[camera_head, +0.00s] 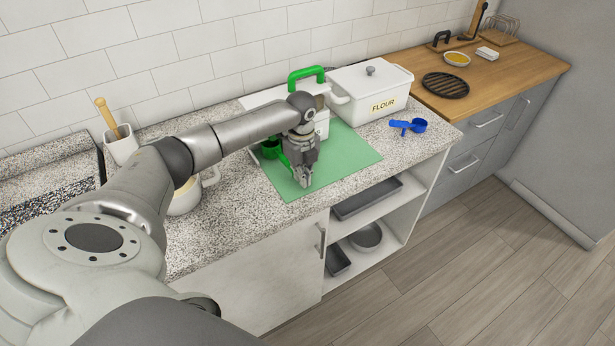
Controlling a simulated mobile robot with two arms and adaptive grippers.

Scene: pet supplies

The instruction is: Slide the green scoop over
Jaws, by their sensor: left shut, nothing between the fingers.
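The green scoop (271,149) lies at the left edge of the green mat (350,160), its handle running partly behind my left gripper. My left gripper (304,184) points down over the mat, close to the right side of the scoop, with its fingers shut and empty. Whether its fingers touch the scoop cannot be told from this angle. My right gripper is not in this view.
A white FLOUR box (370,88) and another white box with a green handle (306,74) stand behind the mat. A blue scoop (408,126) lies to the right. A white cup (121,146) stands left. The mat's right part is clear.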

